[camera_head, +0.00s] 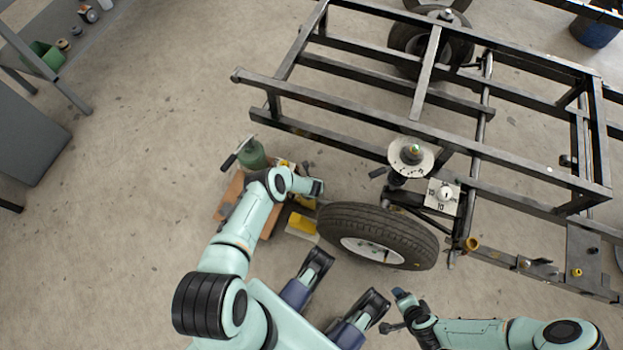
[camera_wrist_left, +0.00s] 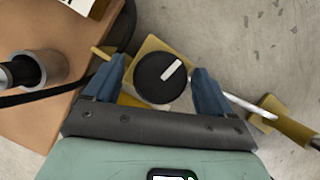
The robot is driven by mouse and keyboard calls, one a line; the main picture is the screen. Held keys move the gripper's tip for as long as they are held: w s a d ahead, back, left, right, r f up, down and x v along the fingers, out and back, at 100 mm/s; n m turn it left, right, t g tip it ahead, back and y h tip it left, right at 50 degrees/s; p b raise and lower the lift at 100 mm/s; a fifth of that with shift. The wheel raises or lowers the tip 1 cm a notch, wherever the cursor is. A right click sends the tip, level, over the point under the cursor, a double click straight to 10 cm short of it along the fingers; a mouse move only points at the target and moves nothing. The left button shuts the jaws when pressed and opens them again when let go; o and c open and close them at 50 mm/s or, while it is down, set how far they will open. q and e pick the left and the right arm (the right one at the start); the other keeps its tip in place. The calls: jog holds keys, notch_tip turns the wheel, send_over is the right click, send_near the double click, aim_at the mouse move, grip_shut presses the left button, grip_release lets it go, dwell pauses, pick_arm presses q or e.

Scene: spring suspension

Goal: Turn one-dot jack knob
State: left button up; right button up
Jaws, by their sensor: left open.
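A round black knob (camera_wrist_left: 161,78) with a white pointer bar sits on a yellow jack body (camera_wrist_left: 152,46) in the left wrist view. The pointer slants up to the right. I cannot make out any dot marking on it. My left gripper (camera_wrist_left: 161,88) is open, with one blue finger on each side of the knob. In the head view my left gripper (camera_head: 316,188) is beside the tyre's left edge, and my wrist hides the knob. A yellow jack part (camera_head: 302,225) shows below it. My right gripper (camera_head: 399,298) is below the tyre, away from the jack.
A green bottle-shaped object (camera_head: 252,154) stands on a brown board (camera_head: 229,195). A metal-rimmed tube (camera_wrist_left: 42,68) is left of the jack.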

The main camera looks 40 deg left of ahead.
pick_arm(q)
jog(key=shift+f, duration=0.2)
pick_arm(e)
jog(key=shift+w+d+f, duration=0.15)
jog(key=shift+w+d, duration=0.05)
jog(key=shift+w, duration=0.15)
pick_arm(q)
jog(key=c, duration=1)
jog(key=shift+a, duration=0.1)
jog(key=shift+m+h, duration=0.4)
jog(key=shift+m, duration=0.7)
jog(key=shift+m+t+h, duration=0.3)
jog(key=shift+m, duration=0.5)
jog(key=shift+m+h+b, duration=0.3)
jog(key=shift+m+b, duration=0.25)
jog(key=shift+m, duration=0.45)
jog(key=shift+m+h+b, duration=0.45)
jog(key=shift+m+h, duration=0.05)
jog(key=shift+m, duration=0.6)
pick_arm(e)
jog(key=shift+g, duration=0.5)
jog(key=shift+s+d+f, duration=0.15)
jog(key=shift+s+f, duration=0.65)
jog(key=shift+f, duration=0.1)
jog(key=shift+s+d+f, duration=0.15)
jog(key=shift+s+f, duration=0.65)
jog(key=shift+f, duration=0.05)
